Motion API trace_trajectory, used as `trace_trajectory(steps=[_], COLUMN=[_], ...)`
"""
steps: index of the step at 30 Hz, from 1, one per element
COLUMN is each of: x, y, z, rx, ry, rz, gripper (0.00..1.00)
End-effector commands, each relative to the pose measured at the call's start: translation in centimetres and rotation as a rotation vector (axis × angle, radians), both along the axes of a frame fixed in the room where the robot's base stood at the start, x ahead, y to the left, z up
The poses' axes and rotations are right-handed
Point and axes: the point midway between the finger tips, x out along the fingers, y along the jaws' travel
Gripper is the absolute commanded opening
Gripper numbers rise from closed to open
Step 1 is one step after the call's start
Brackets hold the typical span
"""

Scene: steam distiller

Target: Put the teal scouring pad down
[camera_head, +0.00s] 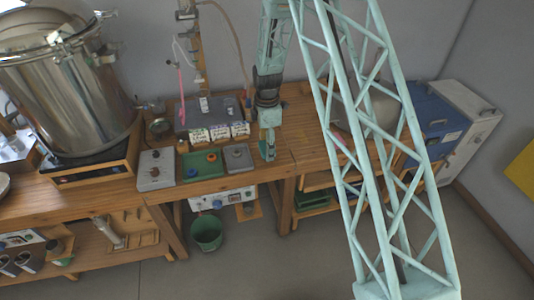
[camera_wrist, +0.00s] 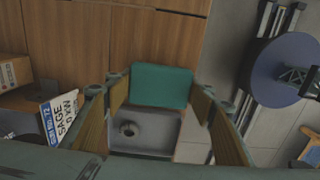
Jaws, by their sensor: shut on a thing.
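The teal scouring pad (camera_wrist: 162,86) shows in the wrist view between the two fingertips of my gripper (camera_wrist: 160,98). My gripper is shut on it, with a finger at each side. In the head view my gripper (camera_head: 268,147) hangs over the right part of the wooden bench (camera_head: 292,157), to the right of a grey box with a knob (camera_head: 237,157). In that view the pad is hard to tell from the teal gripper. I cannot tell whether the pad touches the bench top.
White labelled packets (camera_head: 220,133) stand behind the grey box. A large steel pot (camera_head: 65,90) stands far left.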

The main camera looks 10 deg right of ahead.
Motion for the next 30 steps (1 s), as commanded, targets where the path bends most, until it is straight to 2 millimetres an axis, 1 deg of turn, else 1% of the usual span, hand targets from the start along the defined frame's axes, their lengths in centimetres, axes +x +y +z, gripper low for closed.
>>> trace_trajectory(steps=[1, 6, 9, 25, 26, 30], x=[0.0, 0.0, 0.0, 0.0, 0.0, 0.0], y=[0.0, 0.0, 0.0, 0.0, 0.0, 0.0], z=[-0.6, -2.2, -2.8, -3.3, -3.3, -3.2], rx=[0.000, 0.000, 0.000, 0.000, 0.000, 0.000], ry=[0.001, 0.001, 0.001, 0.000, 0.000, 0.000], rz=[0.000, 0.000, 0.000, 0.000, 0.000, 0.000], gripper=[0.37, 0.37, 0.37, 0.37, 0.52, 0.64])
